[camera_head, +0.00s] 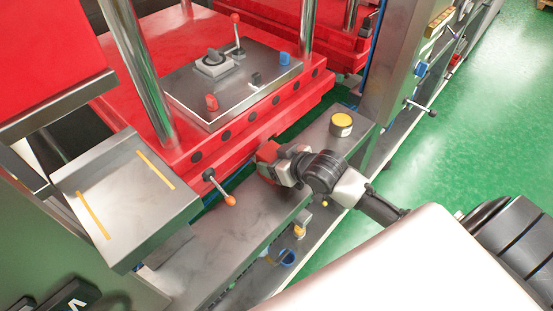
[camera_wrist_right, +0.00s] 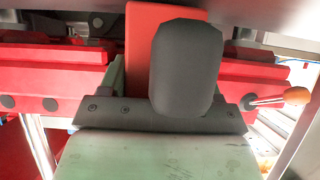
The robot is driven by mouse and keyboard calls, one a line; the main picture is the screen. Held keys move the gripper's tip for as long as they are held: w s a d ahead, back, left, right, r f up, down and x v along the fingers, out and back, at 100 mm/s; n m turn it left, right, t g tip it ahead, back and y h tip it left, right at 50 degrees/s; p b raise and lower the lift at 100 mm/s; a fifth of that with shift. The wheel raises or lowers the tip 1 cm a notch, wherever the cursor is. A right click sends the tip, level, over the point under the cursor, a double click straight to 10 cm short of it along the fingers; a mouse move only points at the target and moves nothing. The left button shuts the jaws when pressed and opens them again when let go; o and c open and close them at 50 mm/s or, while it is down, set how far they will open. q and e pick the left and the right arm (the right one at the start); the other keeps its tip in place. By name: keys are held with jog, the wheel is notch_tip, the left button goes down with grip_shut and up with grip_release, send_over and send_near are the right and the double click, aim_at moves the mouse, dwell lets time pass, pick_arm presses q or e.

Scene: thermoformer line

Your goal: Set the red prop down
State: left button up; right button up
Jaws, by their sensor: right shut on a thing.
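The red prop (camera_head: 266,152) is at the end of my right gripper (camera_head: 276,165), beside the front face of the red press and above the grey metal ledge (camera_head: 235,240). In the right wrist view the red prop (camera_wrist_right: 139,45) is an upright red block, partly hidden behind a dark gripper finger (camera_wrist_right: 186,70). My right gripper is shut on it. I cannot tell whether the prop's lower end touches anything. My left gripper is not in view.
A yellow-topped round object (camera_head: 341,124) stands on the ledge beyond my gripper. An orange-tipped lever (camera_head: 229,200) juts from the press to the left. A grey tray with yellow strips (camera_head: 125,190) is further left. The ledge's front part is bare.

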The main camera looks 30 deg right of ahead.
dwell(0.3)
jog(key=o, duration=1.6)
jog(key=shift+o, duration=0.4)
jog(key=shift+f, duration=0.1)
jog(key=b+v, duration=0.1)
jog(key=v, duration=0.8)
jog(key=shift+s+d, duration=0.1)
jog(key=shift+s, duration=0.2)
jog(key=shift+s+d+r, duration=0.15)
jog(key=shift+s+r, duration=0.3)
jog(key=shift+r, duration=0.15)
